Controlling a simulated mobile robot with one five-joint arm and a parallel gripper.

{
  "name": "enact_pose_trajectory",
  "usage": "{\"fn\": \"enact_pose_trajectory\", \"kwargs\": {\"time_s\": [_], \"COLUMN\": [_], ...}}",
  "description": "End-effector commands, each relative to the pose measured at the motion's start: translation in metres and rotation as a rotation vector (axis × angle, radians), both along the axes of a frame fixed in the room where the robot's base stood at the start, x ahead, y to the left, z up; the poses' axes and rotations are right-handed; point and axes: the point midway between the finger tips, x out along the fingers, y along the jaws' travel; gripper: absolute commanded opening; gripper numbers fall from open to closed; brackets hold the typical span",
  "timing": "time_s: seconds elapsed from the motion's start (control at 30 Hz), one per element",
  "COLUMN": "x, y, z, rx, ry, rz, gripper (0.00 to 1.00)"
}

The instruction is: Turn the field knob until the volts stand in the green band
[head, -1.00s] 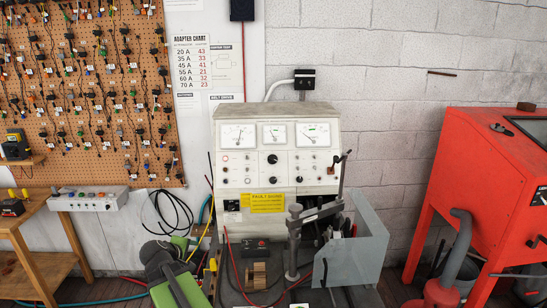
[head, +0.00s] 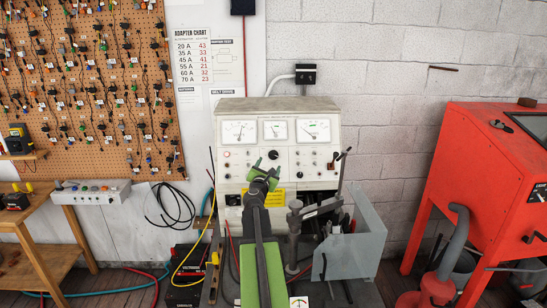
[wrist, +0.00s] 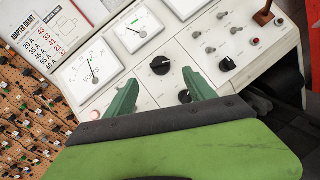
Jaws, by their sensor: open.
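The white test bench panel (head: 255,160) carries three dial gauges and several knobs. A black upper knob (wrist: 160,65), a lower knob (wrist: 185,96) and a right knob (wrist: 227,63) show in the wrist view. I cannot read which is the field knob. My gripper (head: 266,168) is open in front of the panel, its green fingers (wrist: 160,76) apart, with the upper knob just beyond their tips. Contact is not visible.
A red cabinet (head: 480,190) is farther right. A wooden bench (head: 40,240) and a pegboard (head: 95,90) are at left.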

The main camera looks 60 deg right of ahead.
Motion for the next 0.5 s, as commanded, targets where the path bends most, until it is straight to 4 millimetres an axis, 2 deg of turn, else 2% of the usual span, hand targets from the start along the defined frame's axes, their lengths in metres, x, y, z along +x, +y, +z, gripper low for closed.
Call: {"fn": "enact_pose_trajectory", "kwargs": {"time_s": [0.03, 0.2, 0.33, 0.5], "x": [0.008, 0.023, 0.031, 0.037], "y": [-0.017, -0.056, -0.078, -0.092], "z": [0.0, 0.0, 0.0, 0.0], "rx": [0.001, 0.001, 0.001, 0.001], "ry": [-0.001, -0.001, -0.002, -0.002], "rz": [-0.001, -0.002, -0.001, -0.001], "gripper": [0.64, 0.64, 0.64, 0.64]}}
